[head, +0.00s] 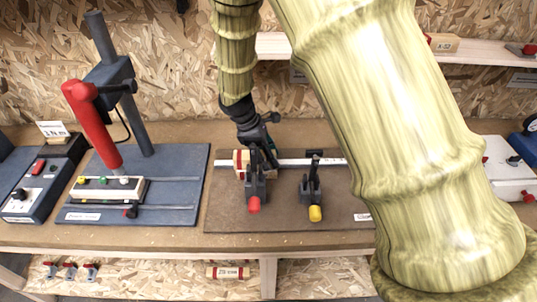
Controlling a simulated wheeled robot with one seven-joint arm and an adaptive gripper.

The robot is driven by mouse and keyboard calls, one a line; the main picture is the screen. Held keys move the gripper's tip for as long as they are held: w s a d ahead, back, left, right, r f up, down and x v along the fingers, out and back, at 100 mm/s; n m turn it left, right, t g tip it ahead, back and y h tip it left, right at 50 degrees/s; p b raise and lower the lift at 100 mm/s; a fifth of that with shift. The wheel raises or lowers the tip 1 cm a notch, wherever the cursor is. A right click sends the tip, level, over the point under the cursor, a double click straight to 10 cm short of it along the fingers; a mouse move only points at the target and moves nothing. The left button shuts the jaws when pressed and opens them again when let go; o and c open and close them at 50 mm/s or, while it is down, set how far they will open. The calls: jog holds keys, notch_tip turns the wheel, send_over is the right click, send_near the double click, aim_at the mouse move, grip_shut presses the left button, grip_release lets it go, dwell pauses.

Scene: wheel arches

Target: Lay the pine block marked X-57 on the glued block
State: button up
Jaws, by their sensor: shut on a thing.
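My gripper (262,148) is dark and reaches down over the brown fixture board in the middle of the bench. It is shut on a pale pine block (240,158) with red bands, low at the left end of the board's light rail. The block's marking cannot be read, and clamp and fingers partly hide it. I cannot tell whether it touches what lies beneath. The glued block cannot be made out separately; it may be hidden behind the gripper and the red-tipped clamp (255,190).
A yellow-tipped clamp (314,200) stands right of the red-tipped one. A block marked K-32 (443,43) sits on the upper shelf; another red-ended block (227,273) lies below.

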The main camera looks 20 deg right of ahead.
jog(key=shift+f, duration=0.1)
jog(key=o, duration=1.1)
jog(key=shift+c, duration=0.2)
jog(key=b+v, duration=0.2)
jog(key=v, duration=1)
jog(key=shift+s, duration=0.1)
